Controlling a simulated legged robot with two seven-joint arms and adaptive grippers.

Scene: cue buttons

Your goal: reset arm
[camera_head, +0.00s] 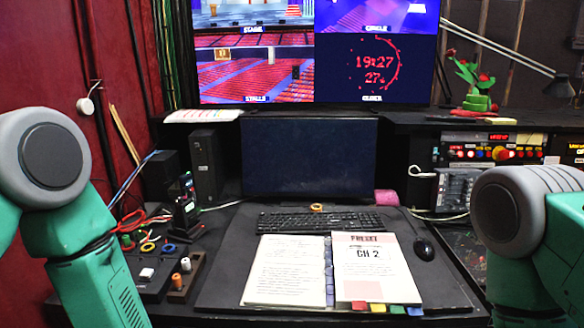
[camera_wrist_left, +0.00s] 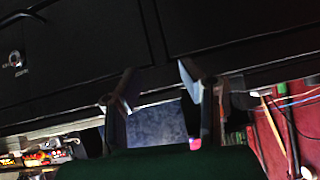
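My left arm comes in from the left in the head view, and its gripper is outside that view. In the left wrist view my left gripper (camera_wrist_left: 158,86) has its two fingers apart with nothing between them. A dark cabinet or desk front (camera_wrist_left: 90,60) lies beyond the fingertips. My right arm shows at the right of the head view, with its gripper out of frame. A black button box (camera_head: 150,274) with a pale button sits on the desk at the left. A control panel (camera_head: 492,152) with red buttons stands at the back right.
An open script binder (camera_head: 288,272), a keyboard (camera_head: 322,222) and a mouse (camera_head: 424,249) lie on the desk. A dark monitor (camera_head: 308,157) stands behind them below a large screen (camera_head: 318,52). Cables and a small rack (camera_head: 188,278) crowd the left side.

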